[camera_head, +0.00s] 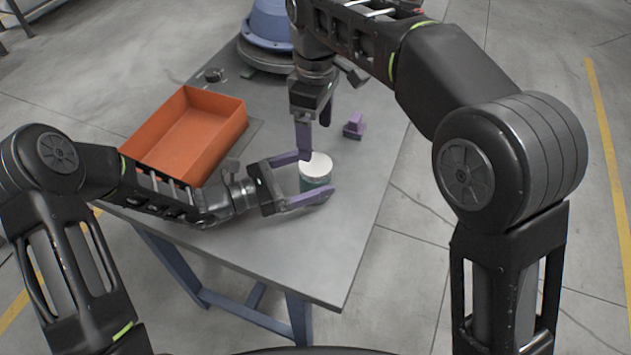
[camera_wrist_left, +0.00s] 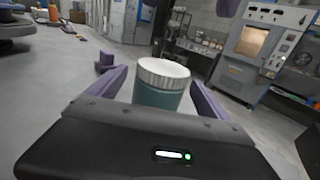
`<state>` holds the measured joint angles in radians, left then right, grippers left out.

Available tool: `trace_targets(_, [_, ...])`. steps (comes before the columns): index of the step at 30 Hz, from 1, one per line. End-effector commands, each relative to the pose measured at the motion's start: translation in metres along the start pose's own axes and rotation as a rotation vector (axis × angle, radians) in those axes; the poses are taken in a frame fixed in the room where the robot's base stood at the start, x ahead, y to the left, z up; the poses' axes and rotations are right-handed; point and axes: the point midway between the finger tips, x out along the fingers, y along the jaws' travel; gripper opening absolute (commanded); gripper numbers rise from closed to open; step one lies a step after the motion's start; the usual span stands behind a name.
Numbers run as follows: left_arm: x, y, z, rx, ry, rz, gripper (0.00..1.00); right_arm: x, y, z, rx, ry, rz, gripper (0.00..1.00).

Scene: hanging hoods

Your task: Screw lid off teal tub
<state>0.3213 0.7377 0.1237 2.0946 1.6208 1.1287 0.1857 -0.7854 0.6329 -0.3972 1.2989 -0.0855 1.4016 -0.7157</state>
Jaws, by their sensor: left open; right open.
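The teal tub (camera_head: 313,184) stands upright on the grey table with its white lid (camera_head: 316,165) on top. The left wrist view shows the tub (camera_wrist_left: 158,97) and its ribbed white lid (camera_wrist_left: 163,72) up close. My left gripper (camera_head: 308,178) is open, low over the table, with one purple finger on each side of the tub. I cannot tell whether the fingers touch it. My right gripper (camera_head: 315,137) is open and points down from above, just behind the lid. Its fingertips look close to the lid, and the exact gap is unclear.
An open orange bin (camera_head: 213,104) stands on the table (camera_head: 300,250) to the left. A small purple block (camera_head: 354,126) lies right of my right gripper. A blue round-based object (camera_head: 268,28) stands at the back. The table's front and right parts are clear.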

Motion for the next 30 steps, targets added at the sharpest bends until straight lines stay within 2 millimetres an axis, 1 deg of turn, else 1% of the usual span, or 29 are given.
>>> trace_targets(1, [0.0048,-0.0002,0.0001,0.001,0.0,-0.001,0.9,0.0,0.0,0.0,0.0,0.0,0.0,0.8])
trace_targets(4, [0.0102,-0.0001,0.0001,0.001,0.0,-0.001,0.9,0.0,0.0,0.0,0.0,0.0,0.0,0.8])
trace_targets(12, [0.0112,0.0002,0.0,0.0,0.0,0.001,0.9,0.0,0.0,0.0,0.0,0.0,0.0,0.8])
trace_targets(14, [0.0111,0.0001,0.0001,0.0,0.0,0.0,0.86,0.0,0.0,0.0,0.0,0.0,0.0,0.8])
trace_targets(30, [0.0109,0.0001,0.0,0.0,0.0,0.0,0.42,0.0,0.0,0.0,0.0,0.0,0.0,0.8])
